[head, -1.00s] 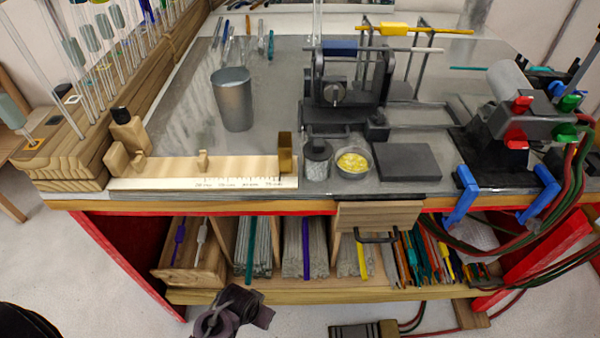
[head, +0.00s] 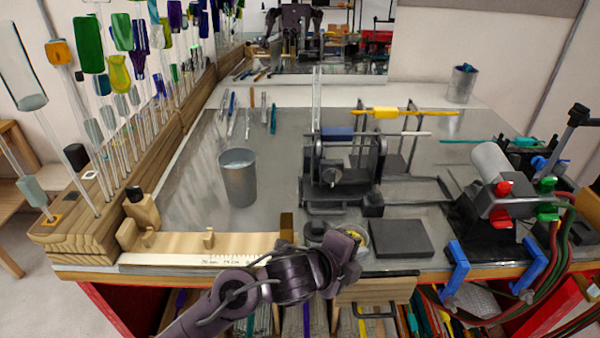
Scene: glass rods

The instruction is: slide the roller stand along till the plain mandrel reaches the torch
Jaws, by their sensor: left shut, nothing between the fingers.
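The dark roller stand (head: 338,175) stands upright near the middle of the bench, with a round knob on its front. A rod with a blue block (head: 337,132) and a pale plain end (head: 415,133), seemingly the plain mandrel, lies across its top. A second rod with a yellow block (head: 380,113) and a yellow end lies behind it. The grey torch (head: 492,163) is to the right, apart from both rod ends. My left gripper (head: 351,244) is shut and empty, in front of the stand at the bench's front edge. My right gripper is not in view.
A dark square block (head: 401,238) lies right of my left gripper. A yellow-filled dish behind the gripper is mostly hidden. A metal cup (head: 238,178) stands left of the stand. Blue clamps (head: 457,268) and hoses are at the front right. A ruled wooden gauge (head: 200,248) lies left.

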